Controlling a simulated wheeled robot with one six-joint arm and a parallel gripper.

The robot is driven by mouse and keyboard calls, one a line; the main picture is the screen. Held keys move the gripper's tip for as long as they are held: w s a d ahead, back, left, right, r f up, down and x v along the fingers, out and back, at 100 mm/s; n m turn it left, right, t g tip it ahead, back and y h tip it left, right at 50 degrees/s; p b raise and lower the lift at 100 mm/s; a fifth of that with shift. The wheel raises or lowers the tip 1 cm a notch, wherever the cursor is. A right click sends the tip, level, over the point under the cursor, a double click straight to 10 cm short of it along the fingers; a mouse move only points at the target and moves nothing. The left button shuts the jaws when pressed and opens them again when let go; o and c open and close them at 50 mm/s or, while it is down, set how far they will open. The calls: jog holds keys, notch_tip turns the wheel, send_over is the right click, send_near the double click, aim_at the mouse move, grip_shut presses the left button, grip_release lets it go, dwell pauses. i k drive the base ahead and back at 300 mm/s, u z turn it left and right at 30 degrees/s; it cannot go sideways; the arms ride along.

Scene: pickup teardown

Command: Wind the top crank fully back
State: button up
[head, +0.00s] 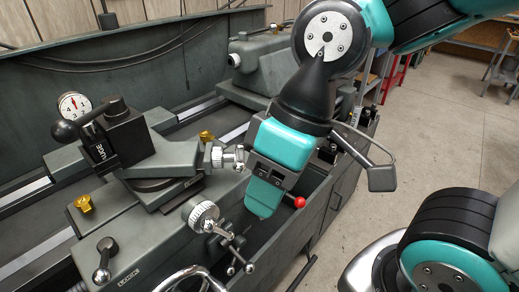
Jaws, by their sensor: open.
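The top crank (224,157) is a small silver dial and handle on the right end of the grey top slide (170,163), in the middle of the head view. My gripper (264,192), teal and black, points down just to the right of the top crank. It is open, and I see nothing held in it. One jaw largely hides the other, and I cannot tell whether a finger touches the crank's handle.
A second silver dial with a crossed handle (205,217) sits lower, in front of the top slide. A black tool post (110,140) with a ball lever stands left. A red-knobbed lever (299,202) is right of my gripper. Open floor (440,130) lies right.

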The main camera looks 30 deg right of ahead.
aim_at(219, 157)
jog(key=z, duration=2.3)
jog(key=i, duration=1.3)
jog(key=u, duration=2.55)
